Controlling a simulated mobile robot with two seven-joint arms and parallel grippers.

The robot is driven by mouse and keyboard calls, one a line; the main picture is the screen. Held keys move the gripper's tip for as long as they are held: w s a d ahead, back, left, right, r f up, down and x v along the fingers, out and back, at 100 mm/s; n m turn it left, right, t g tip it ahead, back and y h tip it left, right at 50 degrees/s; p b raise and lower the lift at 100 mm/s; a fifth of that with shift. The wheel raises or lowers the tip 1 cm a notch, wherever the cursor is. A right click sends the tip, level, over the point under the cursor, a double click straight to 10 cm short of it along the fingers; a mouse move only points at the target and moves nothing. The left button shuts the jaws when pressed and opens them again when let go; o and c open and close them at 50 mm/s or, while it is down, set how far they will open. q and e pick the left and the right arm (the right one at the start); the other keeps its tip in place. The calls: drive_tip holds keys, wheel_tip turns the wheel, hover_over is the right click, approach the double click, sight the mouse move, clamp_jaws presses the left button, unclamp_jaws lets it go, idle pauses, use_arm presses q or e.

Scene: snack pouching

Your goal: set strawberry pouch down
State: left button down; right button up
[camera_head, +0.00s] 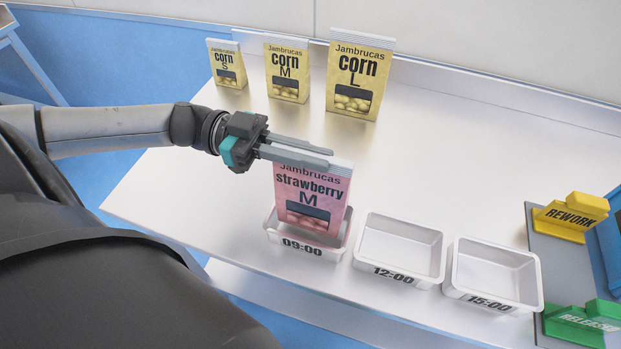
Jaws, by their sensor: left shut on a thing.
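A pink strawberry M pouch (309,190) stands upright with its lower end within the outline of the white 09:00 tray (335,252). I cannot tell whether its bottom touches the tray floor. My left gripper (328,157) comes in from the left and is shut on the top edge of the pouch. Its fingers cover part of that edge. The 12:00 tray (412,270) and the 15:00 tray (497,289) stand to the right and are empty. My right gripper is not in view.
Yellow corn pouches in S (227,63), M (287,73) and L (357,77) stand at the back of the table (460,150). A yellow REWORK block (572,217) and a green RELEASE block (583,323) are at the right. The table's middle right is clear.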

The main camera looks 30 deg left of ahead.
sight(310, 177)
use_arm(q)
drive_tip(key=shift+f+b, duration=0.75)
drive_tip(key=shift+f, duration=1.75)
drive_tip(key=c, duration=0.9)
unclamp_jaws()
drive_tip(key=shift+c, duration=0.2)
drive_tip(key=v, duration=1.2)
